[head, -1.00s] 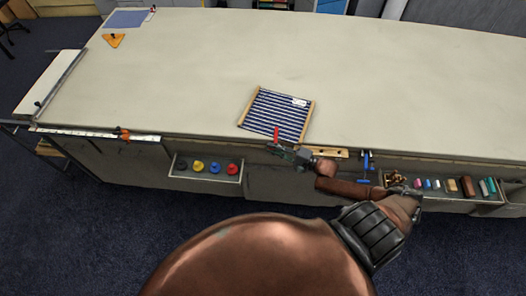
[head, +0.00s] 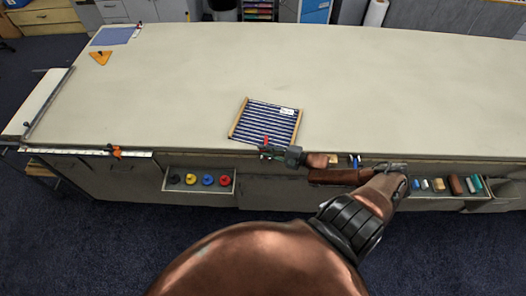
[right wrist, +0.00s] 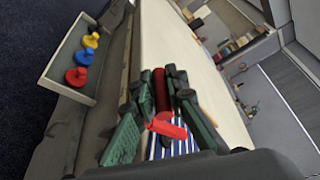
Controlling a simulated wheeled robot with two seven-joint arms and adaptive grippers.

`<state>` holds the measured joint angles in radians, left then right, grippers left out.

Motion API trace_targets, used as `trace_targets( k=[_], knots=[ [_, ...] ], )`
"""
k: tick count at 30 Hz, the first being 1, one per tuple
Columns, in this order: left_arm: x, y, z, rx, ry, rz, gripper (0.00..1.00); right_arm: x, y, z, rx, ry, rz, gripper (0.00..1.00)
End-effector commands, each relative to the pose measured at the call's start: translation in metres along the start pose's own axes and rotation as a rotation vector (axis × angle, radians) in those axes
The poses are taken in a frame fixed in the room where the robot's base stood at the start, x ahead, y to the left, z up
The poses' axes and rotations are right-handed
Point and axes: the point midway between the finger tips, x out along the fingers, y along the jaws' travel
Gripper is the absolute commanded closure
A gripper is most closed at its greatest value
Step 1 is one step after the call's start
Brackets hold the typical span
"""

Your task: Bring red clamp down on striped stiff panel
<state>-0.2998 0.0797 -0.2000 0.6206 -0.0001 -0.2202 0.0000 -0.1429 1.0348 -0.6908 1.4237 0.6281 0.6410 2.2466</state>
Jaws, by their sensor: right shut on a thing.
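The striped panel (head: 268,116), dark blue and white with wooden side strips and a small white label, lies flat near the table's front edge. Part of it also shows in the right wrist view (right wrist: 184,146). The red clamp (head: 265,140) is at the panel's front edge. In the right wrist view the clamp (right wrist: 162,97) stands between the green-padded fingers. My right gripper (head: 268,152) is shut on it, just in front of the panel's near edge. I cannot tell whether the clamp touches the panel. My left gripper is not in view.
An open tray with several coloured knobs (head: 207,180) hangs below the front edge at left. An orange clamp (head: 116,152) sits on the front edge. A tray of blocks (head: 456,185) is at right. An orange triangle (head: 100,57) lies far left. The table (head: 400,90) behind the panel is clear.

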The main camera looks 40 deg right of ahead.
Motion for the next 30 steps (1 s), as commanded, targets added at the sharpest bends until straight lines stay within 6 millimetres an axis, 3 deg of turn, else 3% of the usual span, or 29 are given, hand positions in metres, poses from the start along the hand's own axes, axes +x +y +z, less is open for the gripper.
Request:
trace_targets(
  k=[1,5,6,13,23,30],
  knots=[
    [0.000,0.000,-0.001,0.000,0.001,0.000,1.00,0.001,-0.015,-0.010,-0.016,0.015,-0.014,1.00],
    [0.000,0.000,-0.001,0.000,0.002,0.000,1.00,0.001,-0.016,-0.010,-0.017,0.014,-0.015,1.00],
    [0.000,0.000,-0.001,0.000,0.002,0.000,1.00,0.001,-0.016,-0.010,-0.017,0.015,-0.015,0.84],
    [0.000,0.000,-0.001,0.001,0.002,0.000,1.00,0.000,-0.015,-0.010,-0.015,0.015,-0.015,0.69],
    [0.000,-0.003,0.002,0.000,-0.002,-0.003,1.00,-0.006,-0.013,-0.010,-0.012,0.015,-0.012,0.69],
    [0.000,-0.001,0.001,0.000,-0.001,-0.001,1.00,-0.047,-0.010,-0.010,-0.011,0.018,-0.008,0.69]
  ],
)
